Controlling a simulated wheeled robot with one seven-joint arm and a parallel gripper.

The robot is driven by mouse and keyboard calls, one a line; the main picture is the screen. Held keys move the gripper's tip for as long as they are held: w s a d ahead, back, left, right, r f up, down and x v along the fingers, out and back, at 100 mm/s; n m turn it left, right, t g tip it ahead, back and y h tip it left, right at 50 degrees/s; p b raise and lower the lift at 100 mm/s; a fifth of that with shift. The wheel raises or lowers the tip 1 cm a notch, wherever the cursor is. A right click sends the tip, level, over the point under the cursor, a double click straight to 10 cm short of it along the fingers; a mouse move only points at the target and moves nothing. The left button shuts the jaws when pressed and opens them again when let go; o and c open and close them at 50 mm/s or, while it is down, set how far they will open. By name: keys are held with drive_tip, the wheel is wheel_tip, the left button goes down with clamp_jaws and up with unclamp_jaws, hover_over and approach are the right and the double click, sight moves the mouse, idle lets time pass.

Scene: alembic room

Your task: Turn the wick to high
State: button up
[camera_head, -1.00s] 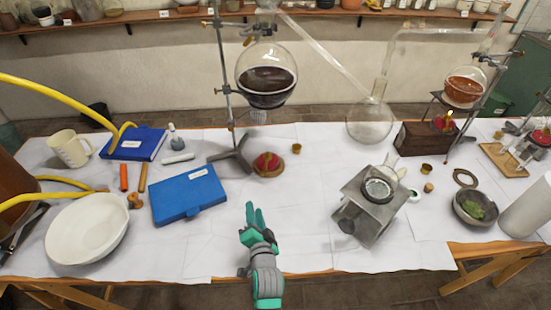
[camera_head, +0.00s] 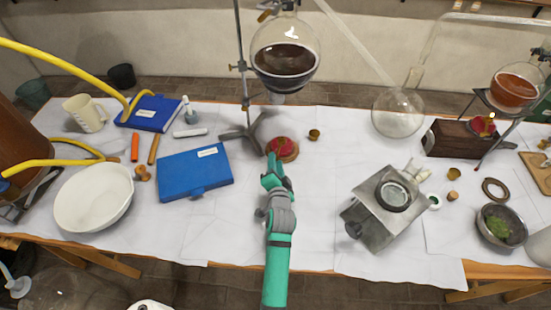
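A red, round burner-like object on a wooden base (camera_head: 284,149) stands on the white-covered table, in front of the left stand's foot. I take it for the lamp with the wick, but its wick and knob are too small to make out. A second small red burner (camera_head: 482,126) stands on the dark wooden box at the right. My green and grey gripper (camera_head: 272,168) is just in front of the left red burner and seems to overlap its lower edge in the picture. I cannot tell whether they touch, or whether the fingers are apart.
A round flask of dark liquid (camera_head: 285,58) hangs on the stand (camera_head: 243,80) above the left burner. A blue case (camera_head: 195,174) lies left of my gripper, a metal box device (camera_head: 383,222) right. A small brass cup (camera_head: 314,134) stands beside the burner.

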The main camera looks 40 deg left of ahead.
drive_tip(key=shift+x, duration=1.3)
drive_tip(key=shift+c, duration=0.3)
clamp_jaws()
